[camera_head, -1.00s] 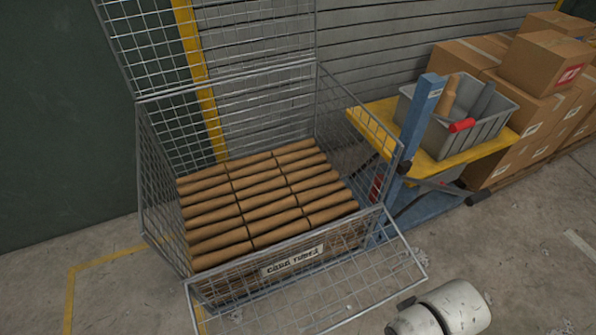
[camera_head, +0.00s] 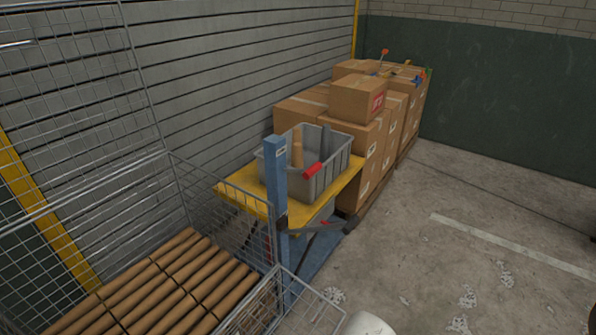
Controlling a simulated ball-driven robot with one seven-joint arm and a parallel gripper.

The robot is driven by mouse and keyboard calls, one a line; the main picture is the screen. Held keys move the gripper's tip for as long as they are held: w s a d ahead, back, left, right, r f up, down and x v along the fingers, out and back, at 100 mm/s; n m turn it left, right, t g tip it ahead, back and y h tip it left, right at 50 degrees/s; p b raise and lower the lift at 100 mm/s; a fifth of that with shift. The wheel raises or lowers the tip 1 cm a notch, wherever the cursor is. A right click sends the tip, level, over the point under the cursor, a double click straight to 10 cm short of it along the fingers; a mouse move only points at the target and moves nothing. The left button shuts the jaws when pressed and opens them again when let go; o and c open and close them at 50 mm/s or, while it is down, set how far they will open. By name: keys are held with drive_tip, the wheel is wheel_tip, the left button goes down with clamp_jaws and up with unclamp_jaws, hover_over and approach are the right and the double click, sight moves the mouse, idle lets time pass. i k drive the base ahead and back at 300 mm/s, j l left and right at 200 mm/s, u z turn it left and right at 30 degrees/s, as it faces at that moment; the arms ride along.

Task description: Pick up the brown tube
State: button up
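A single brown tube (camera_head: 298,154) stands tilted in a grey bin (camera_head: 328,181), beside a dark grey tube (camera_head: 325,140) and a red cylinder (camera_head: 313,170) at the bin's near rim. Several more brown tubes (camera_head: 165,285) lie in stacked rows inside a wire cage (camera_head: 222,187) at the lower left. The lower parts of the tubes in the bin are hidden by its walls. My gripper is not in view; a white rounded part of mine shows at the bottom edge.
The bin stands on a yellow platform (camera_head: 240,193) with a blue post (camera_head: 276,195). Stacked cardboard boxes (camera_head: 357,100) stand behind it.

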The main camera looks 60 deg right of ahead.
sight(297, 159)
drive_tip(key=i+l+z, duration=0.15)
drive_tip(key=l+z, duration=0.25)
drive_tip(key=i+l+z, duration=0.2)
drive_tip(key=l+z, duration=0.15)
drive_tip(key=i+l+z, duration=0.25)
drive_tip(key=l+z, duration=0.15)
drive_tip(key=i+l+u, duration=0.45)
drive_tip(key=l, duration=0.25)
